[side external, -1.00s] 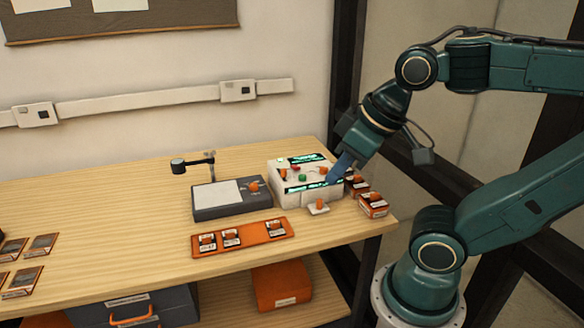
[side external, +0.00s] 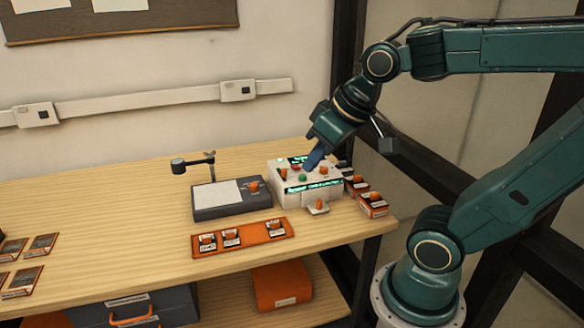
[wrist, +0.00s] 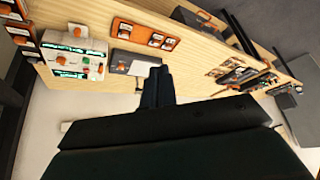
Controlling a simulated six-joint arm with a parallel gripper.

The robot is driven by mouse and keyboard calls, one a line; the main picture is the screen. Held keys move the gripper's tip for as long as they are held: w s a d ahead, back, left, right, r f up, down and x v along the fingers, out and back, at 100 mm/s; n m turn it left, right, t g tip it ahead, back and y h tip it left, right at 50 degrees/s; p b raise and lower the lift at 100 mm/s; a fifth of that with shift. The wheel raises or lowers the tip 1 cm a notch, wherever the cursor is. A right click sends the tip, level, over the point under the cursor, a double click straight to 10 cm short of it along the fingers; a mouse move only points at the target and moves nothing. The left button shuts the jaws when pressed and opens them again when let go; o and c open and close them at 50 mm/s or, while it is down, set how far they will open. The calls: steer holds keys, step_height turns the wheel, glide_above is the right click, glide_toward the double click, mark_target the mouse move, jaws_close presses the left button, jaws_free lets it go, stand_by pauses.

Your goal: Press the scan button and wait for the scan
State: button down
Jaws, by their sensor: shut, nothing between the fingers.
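A white control box (side external: 290,201) stands at the right of the bench, with green-lit displays, orange knobs, a green button (side external: 302,178) and a red button (side external: 296,167). I cannot read which button is the scan button. The box also shows at the upper left of the wrist view (wrist: 70,47). My gripper (side external: 309,166) is shut and empty, its tips over the box's top just behind the green button. Whether they touch the box cannot be told. The shut fingers show in the wrist view (wrist: 158,74). A grey scanner with a white plate (side external: 218,193) stands left of the box.
A lamp on a short arm (side external: 180,166) stands behind the scanner. An orange tray (side external: 265,232) with small labelled pieces lies in front. Small orange-and-white boxes (side external: 373,206) stand at the bench's right edge. Several cards (side external: 40,245) lie far left. The bench's left middle is clear.

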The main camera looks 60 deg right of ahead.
steer(key=w+d+f+m, duration=0.1)
steer(key=w+d+m, duration=0.1)
steer(key=w+d, duration=0.4)
steer(key=m+t+h, duration=0.1)
steer(key=m+t, duration=0.2)
steer(key=m, duration=0.5)
glide_above(305, 177)
step_height(305, 177, down, 10)
steer(key=shift+s+f, duration=0.1)
steer(key=shift+f, duration=0.1)
steer(key=shift+a+f, duration=0.1)
steer(key=shift+f, duration=0.05)
steer(key=shift+f, duration=4.25)
